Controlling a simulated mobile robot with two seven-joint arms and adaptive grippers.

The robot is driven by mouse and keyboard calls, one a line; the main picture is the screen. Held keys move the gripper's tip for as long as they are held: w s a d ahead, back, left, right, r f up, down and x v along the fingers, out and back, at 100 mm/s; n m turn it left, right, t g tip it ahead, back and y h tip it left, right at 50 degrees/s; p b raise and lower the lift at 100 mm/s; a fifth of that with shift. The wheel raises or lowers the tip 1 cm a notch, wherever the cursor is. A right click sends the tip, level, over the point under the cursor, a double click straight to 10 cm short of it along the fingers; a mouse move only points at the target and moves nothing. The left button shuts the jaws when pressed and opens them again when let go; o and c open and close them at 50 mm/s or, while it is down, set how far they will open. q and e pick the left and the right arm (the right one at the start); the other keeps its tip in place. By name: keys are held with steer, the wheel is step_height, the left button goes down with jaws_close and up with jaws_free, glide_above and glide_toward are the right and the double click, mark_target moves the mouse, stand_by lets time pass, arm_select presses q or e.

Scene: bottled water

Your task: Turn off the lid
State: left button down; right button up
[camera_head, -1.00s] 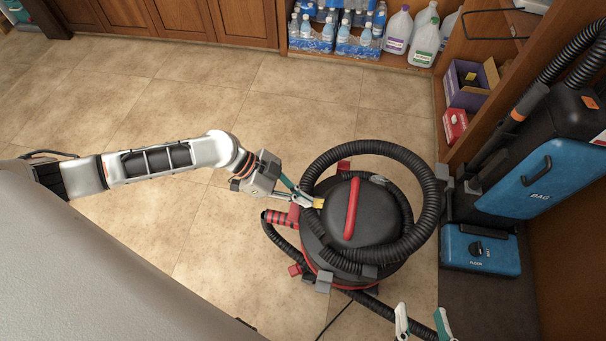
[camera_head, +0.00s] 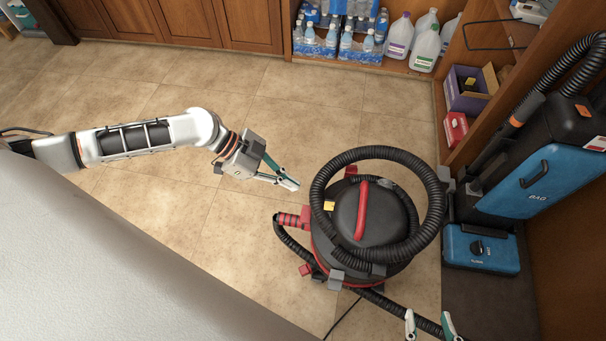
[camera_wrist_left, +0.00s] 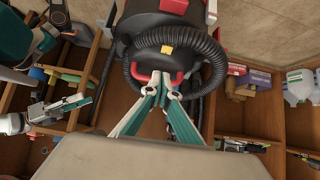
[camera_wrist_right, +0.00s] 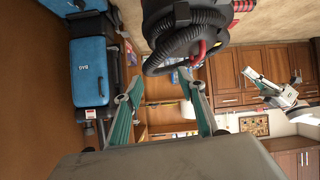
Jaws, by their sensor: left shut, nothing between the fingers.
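The canister vacuum (camera_head: 365,225) stands on the floor at the centre right of the head view. Its round black lid (camera_head: 342,212) has a red handle (camera_head: 361,208) and a small yellow tab (camera_head: 329,205) near its left edge. In the left wrist view the yellow tab (camera_wrist_left: 167,49) and a red handle (camera_wrist_left: 142,77) show beyond the fingers. My left gripper (camera_head: 291,184) is shut and empty, to the left of the lid and apart from it. My right gripper (camera_head: 429,326) is at the bottom edge; its fingers (camera_wrist_right: 150,85) are apart and empty in the right wrist view.
A black hose (camera_head: 437,190) loops around and over the vacuum. A blue and black machine (camera_head: 530,180) stands on the right. Shelves with bottled water (camera_head: 340,42), jugs (camera_head: 425,48) and a purple box (camera_head: 467,101) line the back. Tiled floor is clear on the left.

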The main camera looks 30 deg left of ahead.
arm_select(q)
steer(key=shift+v, duration=1)
